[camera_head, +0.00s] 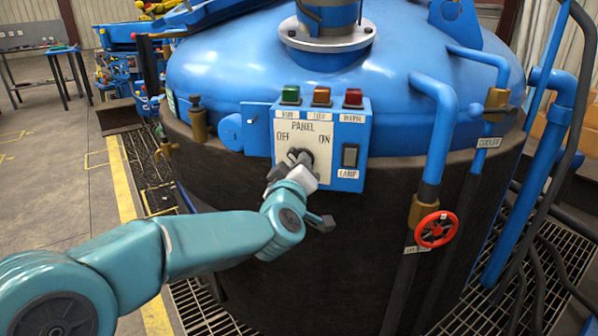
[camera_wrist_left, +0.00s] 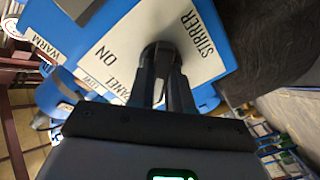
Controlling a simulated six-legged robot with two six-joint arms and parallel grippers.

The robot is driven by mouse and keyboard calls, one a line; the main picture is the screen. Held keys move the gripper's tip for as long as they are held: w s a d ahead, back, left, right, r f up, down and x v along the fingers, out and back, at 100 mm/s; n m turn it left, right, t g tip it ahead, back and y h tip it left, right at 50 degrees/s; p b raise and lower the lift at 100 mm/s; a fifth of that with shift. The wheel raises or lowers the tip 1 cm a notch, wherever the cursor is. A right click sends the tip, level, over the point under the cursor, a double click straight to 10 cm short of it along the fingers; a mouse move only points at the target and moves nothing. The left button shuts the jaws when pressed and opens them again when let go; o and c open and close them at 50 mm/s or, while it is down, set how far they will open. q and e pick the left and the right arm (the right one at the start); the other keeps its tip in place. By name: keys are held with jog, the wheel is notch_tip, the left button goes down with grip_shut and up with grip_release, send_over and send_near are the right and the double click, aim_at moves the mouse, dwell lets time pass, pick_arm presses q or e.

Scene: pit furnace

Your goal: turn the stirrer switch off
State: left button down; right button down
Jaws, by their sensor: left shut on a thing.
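The stirrer switch is a dark rotary knob (camera_head: 298,156) on the white plate of the blue control panel (camera_head: 346,132), below the words OFF at left and ON at right. My left gripper (camera_head: 296,166) reaches the panel from below and is shut on the knob. In the left wrist view the two dark fingers of the left gripper (camera_wrist_left: 164,82) close around the knob (camera_wrist_left: 160,52), beside the label STIRRER. The fingers cover most of the knob, so I cannot tell which way it points. My right gripper is not in view.
Green, orange and red lamps (camera_head: 321,96) line the panel's top. A lamp switch (camera_head: 350,156) sits right of the knob. The panel is on a blue-lidded furnace vessel (camera_head: 230,70). A red valve wheel (camera_head: 436,229) and blue pipes (camera_head: 440,130) stand to the right.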

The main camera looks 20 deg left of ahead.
pick_arm(q)
jog(key=shift+n, duration=0.3)
dwell(0.4)
jog(key=c, duration=1)
grip_release()
jog(key=shift+c, duration=0.2)
jog(key=shift+s, duration=0.1)
jog(key=s+d+p, duration=0.1)
jog(key=s+d, duration=0.1)
jog(key=s, duration=1.4)
jog(key=shift+d+p, duration=0.15)
jog(key=shift+p, duration=0.25)
